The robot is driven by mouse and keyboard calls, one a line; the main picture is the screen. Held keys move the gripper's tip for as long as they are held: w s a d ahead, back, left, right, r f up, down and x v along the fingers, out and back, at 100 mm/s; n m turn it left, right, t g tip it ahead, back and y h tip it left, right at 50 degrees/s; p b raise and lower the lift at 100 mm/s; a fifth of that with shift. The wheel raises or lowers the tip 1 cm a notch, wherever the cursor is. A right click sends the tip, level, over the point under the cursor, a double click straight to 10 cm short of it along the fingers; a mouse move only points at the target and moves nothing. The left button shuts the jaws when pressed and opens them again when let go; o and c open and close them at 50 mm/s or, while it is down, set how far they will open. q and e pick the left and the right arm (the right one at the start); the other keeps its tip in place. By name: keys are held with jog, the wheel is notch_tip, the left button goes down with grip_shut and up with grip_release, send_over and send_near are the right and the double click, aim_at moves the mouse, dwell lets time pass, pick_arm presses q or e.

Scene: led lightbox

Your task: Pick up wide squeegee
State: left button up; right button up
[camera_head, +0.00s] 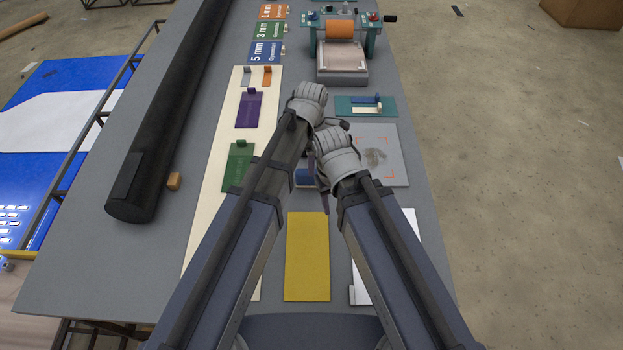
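I cannot tell for sure which thing is the wide squeegee. A blue block (305,177) shows partly between my two forearms, with a purple strip (324,200) just below it; my arms cover the rest. A blue bar and a pale piece (366,103) lie on a teal mat to the right. My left gripper (320,120) and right gripper (318,160) are close together over the middle of the table. Their wrists hide most of the fingers, so I cannot see whether they are open or hold anything.
The grey table (110,250) carries a long black roll (170,120) at left. A cream board (205,205) holds purple (249,108) and green (238,165) mats. A roller machine (342,50) stands at the back. A yellow sheet (307,258) and a grey plate (392,155) lie nearby.

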aim_at(312, 178)
pick_arm(q)
jog(key=shift+f+b, duration=0.65)
jog(key=shift+f, duration=0.35)
pick_arm(e)
jog(key=shift+f, duration=1)
pick_arm(q)
jog(key=shift+f, duration=0.1)
pick_arm(e)
jog(key=shift+f, duration=0.1)
pick_arm(q)
notch_tip(312, 178, down, 5)
jog(key=b, duration=0.5)
jog(key=shift+w, duration=0.15)
pick_arm(e)
notch_tip(312, 178, down, 5)
jog(key=shift+f, duration=0.1)
pick_arm(q)
grip_shut()
